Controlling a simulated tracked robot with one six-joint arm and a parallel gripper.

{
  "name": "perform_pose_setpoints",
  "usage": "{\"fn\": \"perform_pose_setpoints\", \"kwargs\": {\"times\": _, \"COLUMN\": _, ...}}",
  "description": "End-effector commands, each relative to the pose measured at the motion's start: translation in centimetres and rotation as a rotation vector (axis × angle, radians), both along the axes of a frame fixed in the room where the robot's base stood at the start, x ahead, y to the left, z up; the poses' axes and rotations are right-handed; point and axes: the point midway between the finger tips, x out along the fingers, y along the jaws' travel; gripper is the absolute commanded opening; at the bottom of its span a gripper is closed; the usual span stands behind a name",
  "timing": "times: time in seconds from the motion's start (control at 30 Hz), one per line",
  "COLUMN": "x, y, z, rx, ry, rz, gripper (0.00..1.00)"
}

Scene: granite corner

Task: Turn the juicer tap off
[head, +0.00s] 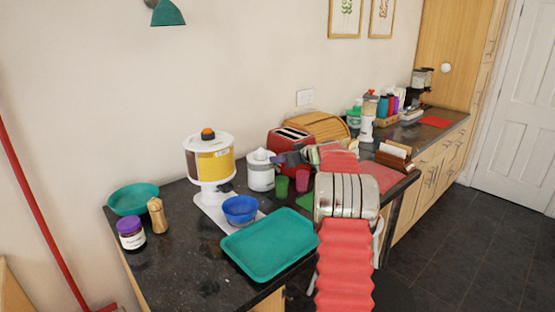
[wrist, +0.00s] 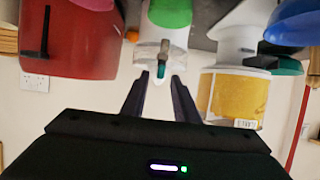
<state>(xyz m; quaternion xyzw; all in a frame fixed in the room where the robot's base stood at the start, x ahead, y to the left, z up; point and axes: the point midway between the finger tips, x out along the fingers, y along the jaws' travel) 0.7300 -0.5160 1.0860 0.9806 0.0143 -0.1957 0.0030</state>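The juicer (head: 261,172) is a white, round appliance on the dark counter, between the yellow drink dispenser and the red toaster. The wrist view is upside down; there the juicer (wrist: 151,40) is straight ahead, with its small grey-teal tap lever (wrist: 162,62) at the front. My gripper (wrist: 161,80) is open and empty, its two dark fingers pointing at the juicer, one on each side of the lever's line. I cannot tell whether they touch it. In the head view my gripper (head: 283,158) is at the juicer's right side. The tap is hidden there.
A green cup (head: 281,186) and a red cup (head: 302,181) stand close below my gripper. The red toaster (head: 288,139) is behind. The dispenser (head: 210,166), blue bowl (head: 240,209) and teal tray (head: 268,244) are to the left and front.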

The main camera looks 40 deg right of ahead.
Motion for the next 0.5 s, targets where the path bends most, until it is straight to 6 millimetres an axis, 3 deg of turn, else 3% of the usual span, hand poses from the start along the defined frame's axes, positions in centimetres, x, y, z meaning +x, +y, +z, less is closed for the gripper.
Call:
{"fn": "perform_pose_setpoints", "kwargs": {"times": 0.2, "x": 1.24, "y": 0.01, "z": -0.47, "rx": 0.0, "ry": -0.001, "rz": 0.0, "gripper": 0.27}}
{"fn": "perform_pose_setpoints", "kwargs": {"times": 0.5, "x": 1.31, "y": -0.01, "z": -0.51, "rx": 0.0, "ry": -0.001, "rz": -0.001, "gripper": 0.27}}
